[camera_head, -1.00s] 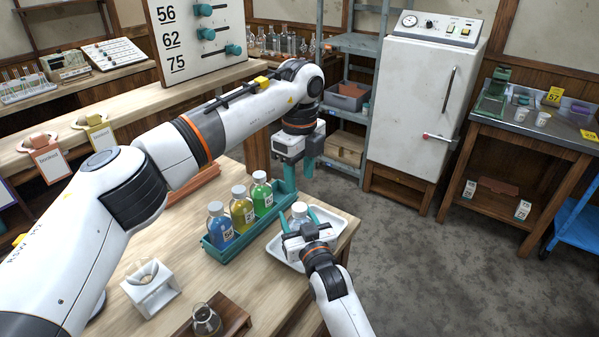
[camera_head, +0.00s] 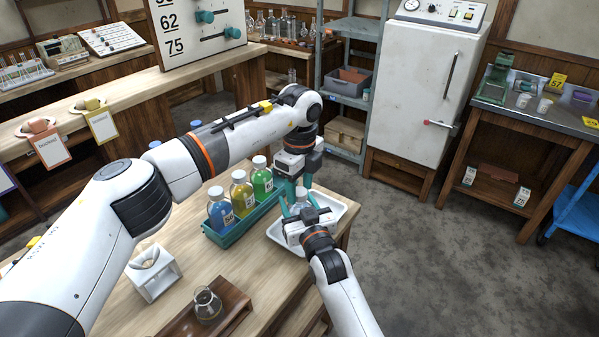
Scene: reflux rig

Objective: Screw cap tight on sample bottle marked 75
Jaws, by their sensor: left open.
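A small bottle with a pale top (camera_head: 301,194) stands at the white tray (camera_head: 345,212), mostly hidden by my grippers; its label does not show. My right gripper (camera_head: 299,207) has its teal fingers on either side of this bottle; whether they press on it I cannot tell. My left gripper (camera_head: 299,184) points down just above the bottle top, with its fingers apart. I cannot make out a cap between them. The sign with 62 and 75 (camera_head: 200,30) stands at the back left.
A teal rack (camera_head: 222,240) left of the tray holds white-capped blue (camera_head: 220,212), yellow (camera_head: 242,194) and green (camera_head: 262,180) bottles. A white stand (camera_head: 154,273) and a flask (camera_head: 207,305) on a wooden block are nearer. The table's right edge is close to the tray.

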